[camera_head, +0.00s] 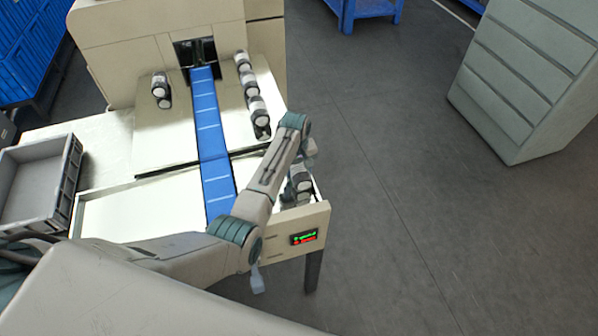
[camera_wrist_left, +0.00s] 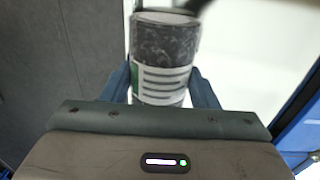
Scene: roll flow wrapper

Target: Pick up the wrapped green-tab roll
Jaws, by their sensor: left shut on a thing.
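A dark-and-white wrapped roll (camera_wrist_left: 165,60) with a green patch at the left of its striped label stands between the fingers of my left gripper (camera_wrist_left: 161,82) in the left wrist view. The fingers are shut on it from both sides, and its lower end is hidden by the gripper. In the head view, my left gripper (camera_head: 304,168) is at the right front end of the machine table, with the roll (camera_head: 299,184) partly hidden beneath my arm. I cannot tell whether the roll touches the table. My right gripper is not in view.
A grey crate (camera_head: 70,180) is at the left. A control panel (camera_head: 305,237) is on the table's front. The floor to the right is clear up to a grey cabinet (camera_head: 520,85).

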